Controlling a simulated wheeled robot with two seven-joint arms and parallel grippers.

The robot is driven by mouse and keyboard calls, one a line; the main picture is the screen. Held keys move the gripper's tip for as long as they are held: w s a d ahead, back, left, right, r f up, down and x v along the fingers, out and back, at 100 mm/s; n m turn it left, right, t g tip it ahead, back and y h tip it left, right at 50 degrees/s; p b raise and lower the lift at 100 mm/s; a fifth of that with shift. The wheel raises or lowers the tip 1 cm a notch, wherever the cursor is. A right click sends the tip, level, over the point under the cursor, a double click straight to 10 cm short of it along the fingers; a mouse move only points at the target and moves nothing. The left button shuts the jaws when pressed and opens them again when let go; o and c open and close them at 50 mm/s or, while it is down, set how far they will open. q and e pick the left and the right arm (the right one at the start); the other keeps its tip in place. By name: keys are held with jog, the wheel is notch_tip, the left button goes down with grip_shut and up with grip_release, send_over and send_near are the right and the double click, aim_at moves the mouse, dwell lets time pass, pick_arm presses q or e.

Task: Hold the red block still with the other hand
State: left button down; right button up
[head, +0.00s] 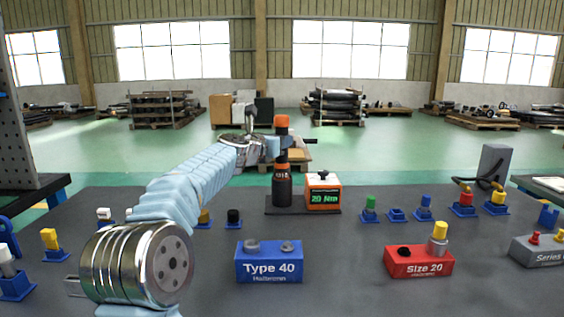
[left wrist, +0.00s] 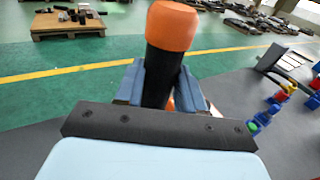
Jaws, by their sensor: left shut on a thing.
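The red block (head: 405,267), marked "Size 20", rests on the dark table at the right of the head view. A grey part with a yellow top (head: 439,236) stands at its right end, and a dark hole or ring shows at its left. My left gripper (head: 272,147) is far from it, up at the back of the table. It is shut on a black, orange-topped tool (head: 281,122), which also shows upright between the fingers in the left wrist view (left wrist: 172,28). The tool's lower end is hidden. My right gripper is in neither view.
A dark bottle (head: 282,190) and an orange box reading "20 Nm" (head: 323,196) stand below the left gripper. A blue block "Type 40" (head: 268,268) lies left of the red block, with bare table between. A grey block (head: 540,250) is at the right edge.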

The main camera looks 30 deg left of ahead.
aim_at(279, 129)
pick_arm(q)
jog(key=shift+r+p, duration=0.55)
jog(key=shift+r, duration=1)
jog(key=shift+s+r, duration=0.1)
jog(key=shift+r, duration=4.15)
